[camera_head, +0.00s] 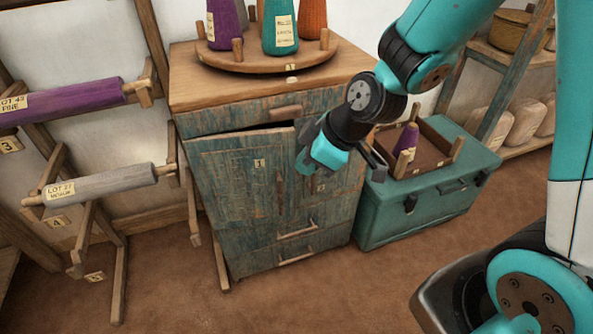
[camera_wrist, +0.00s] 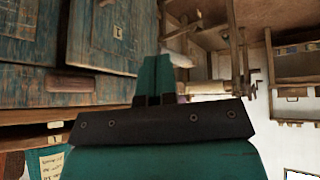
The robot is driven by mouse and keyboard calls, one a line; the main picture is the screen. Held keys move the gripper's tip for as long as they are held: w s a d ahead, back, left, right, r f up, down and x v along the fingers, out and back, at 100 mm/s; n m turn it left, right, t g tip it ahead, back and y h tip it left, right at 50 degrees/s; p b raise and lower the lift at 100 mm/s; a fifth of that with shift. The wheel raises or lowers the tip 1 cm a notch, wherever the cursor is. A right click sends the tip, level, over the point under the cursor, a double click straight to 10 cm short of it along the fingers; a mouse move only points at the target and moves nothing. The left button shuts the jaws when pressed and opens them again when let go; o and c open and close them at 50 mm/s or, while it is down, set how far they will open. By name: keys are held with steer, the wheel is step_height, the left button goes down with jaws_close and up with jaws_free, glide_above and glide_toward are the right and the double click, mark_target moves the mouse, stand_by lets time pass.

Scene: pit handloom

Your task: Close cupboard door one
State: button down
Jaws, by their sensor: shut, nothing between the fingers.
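The blue-green wooden cupboard (camera_head: 335,215) stands in the middle of the head view. Its left door (camera_head: 225,185) carries a label 1 and is slightly ajar, with a dark gap along its top edge. In the wrist view, turned sideways, this door (camera_wrist: 105,42) shows its label and stands out from the front. My gripper (camera_head: 308,168) is shut and empty, in front of the cupboard's right half near the door's handle. Its closed fingers also show in the wrist view (camera_wrist: 154,75). Whether it touches the cupboard I cannot tell. The arm hides part of the right door.
A round wooden tray (camera_head: 250,62) with several yarn cones stands on the cupboard top. A teal chest (camera_head: 425,207) stands close on the right. Racks with a purple roll (camera_head: 75,102) and a grey roll (camera_head: 100,184) stand left. The floor in front is clear.

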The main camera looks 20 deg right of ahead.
steer(key=w+d+f+n+t+h, duration=0.1)
steer(key=w+d+f+n+t, duration=0.2)
steer(key=d+f, duration=0.4)
steer(key=shift+g+h, duration=0.3)
steer(key=shift+w+a+f, duration=0.55)
steer(key=shift+w+f, duration=1.05)
steer(key=shift+w, duration=0.2)
steer(key=shift+w+a+f, duration=0.6)
steer(key=shift+w+f, duration=0.95)
steer(key=shift+w, duration=0.25)
steer(key=shift+w+a+f, duration=0.55)
steer(key=shift+w+f, duration=1.05)
steer(key=shift+w, duration=0.2)
steer(key=w, duration=0.2)
steer(key=shift+w+d+b, duration=0.35)
steer(key=shift+d, duration=0.05)
